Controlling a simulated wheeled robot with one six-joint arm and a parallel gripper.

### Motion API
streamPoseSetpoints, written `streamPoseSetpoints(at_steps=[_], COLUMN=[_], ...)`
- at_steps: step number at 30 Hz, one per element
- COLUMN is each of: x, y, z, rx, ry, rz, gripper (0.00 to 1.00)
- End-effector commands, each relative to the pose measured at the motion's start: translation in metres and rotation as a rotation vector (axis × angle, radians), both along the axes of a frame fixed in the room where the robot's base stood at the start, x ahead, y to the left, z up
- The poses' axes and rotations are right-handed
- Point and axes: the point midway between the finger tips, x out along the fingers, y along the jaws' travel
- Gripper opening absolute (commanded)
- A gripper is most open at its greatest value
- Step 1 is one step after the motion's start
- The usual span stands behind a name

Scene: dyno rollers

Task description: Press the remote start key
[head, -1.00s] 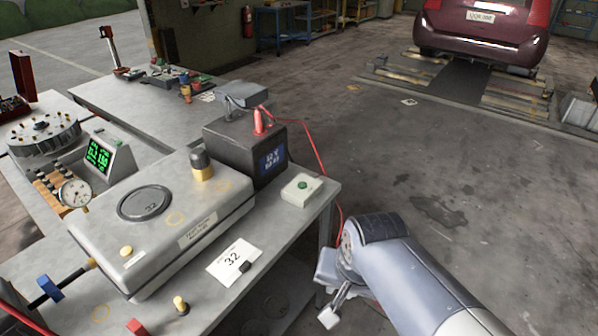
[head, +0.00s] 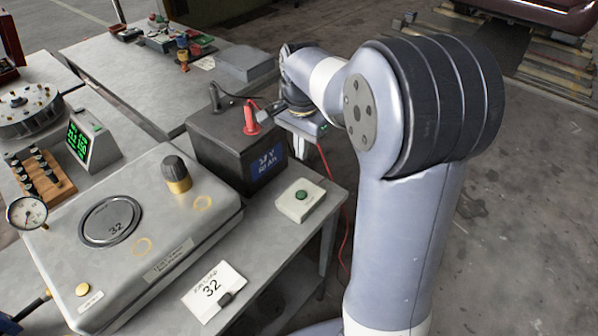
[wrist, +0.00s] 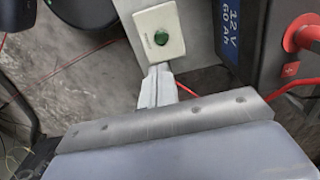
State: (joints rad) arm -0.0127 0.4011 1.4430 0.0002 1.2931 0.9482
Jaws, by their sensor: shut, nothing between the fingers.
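A small cream box with a round green button (head: 301,194) sits on the table's front right corner, beside the battery. The same green button (wrist: 161,38) shows at the top middle of the wrist view.
The black battery (head: 235,150) with its red terminal (head: 251,118) and red cable stands close to the gripper. A grey tester with a black knob (head: 176,172) fills the left of the table. A card marked 32 (head: 214,291) lies in front. Open floor lies to the right.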

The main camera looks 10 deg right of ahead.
Motion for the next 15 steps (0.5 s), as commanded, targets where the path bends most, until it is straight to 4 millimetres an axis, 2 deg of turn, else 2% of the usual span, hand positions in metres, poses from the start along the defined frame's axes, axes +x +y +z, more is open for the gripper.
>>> streamPoseSetpoints(at_steps=[15], x=[0.0029], y=[0.0000], z=[-0.0055], rx=[-0.001], ry=[0.006], rz=[-0.007], gripper=[0.00])
